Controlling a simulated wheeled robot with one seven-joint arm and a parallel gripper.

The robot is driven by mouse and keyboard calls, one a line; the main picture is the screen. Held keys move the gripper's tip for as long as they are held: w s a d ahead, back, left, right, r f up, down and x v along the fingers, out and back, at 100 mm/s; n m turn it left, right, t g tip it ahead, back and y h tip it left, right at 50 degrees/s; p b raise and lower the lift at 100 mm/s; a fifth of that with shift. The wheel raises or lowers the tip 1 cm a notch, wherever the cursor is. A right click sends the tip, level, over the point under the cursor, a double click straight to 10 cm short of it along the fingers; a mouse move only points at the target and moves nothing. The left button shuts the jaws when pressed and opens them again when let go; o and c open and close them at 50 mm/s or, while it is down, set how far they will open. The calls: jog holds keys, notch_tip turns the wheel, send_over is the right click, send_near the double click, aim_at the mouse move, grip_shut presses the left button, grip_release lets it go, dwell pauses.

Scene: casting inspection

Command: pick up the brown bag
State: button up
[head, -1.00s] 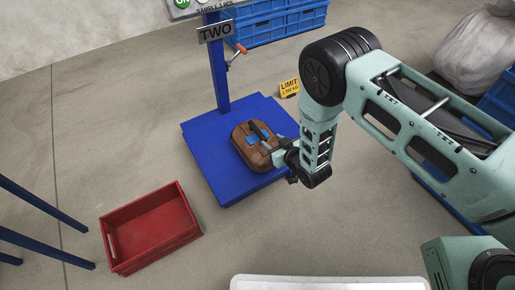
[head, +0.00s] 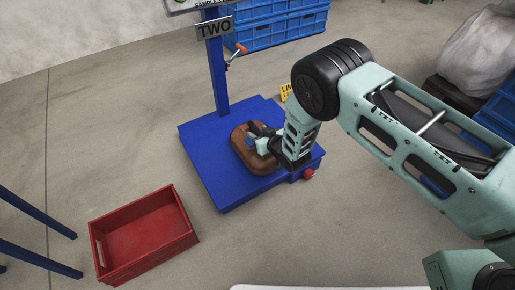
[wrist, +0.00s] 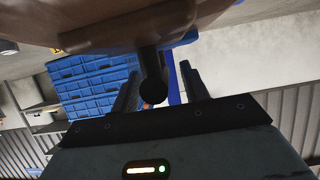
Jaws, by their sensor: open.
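The brown bag (head: 252,162) lies on the blue platform (head: 222,190) of a scale, with a dark part on its top. My gripper (head: 264,140) is low over the bag's right side and overlaps it in the head view; I cannot tell there whether they touch. In the wrist view, the brown bag (wrist: 105,22) fills the top. My open gripper (wrist: 160,82) has one finger on each side of a dark, round-ended piece (wrist: 153,88). Gaps show beside this piece. My arm hides part of the bag's right side.
A red crate (head: 145,235) stands on the floor at lower left. Blue crates (head: 275,25) stand at the back. Bare floor lies left of the platform.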

grip_shut()
dwell(1.3)
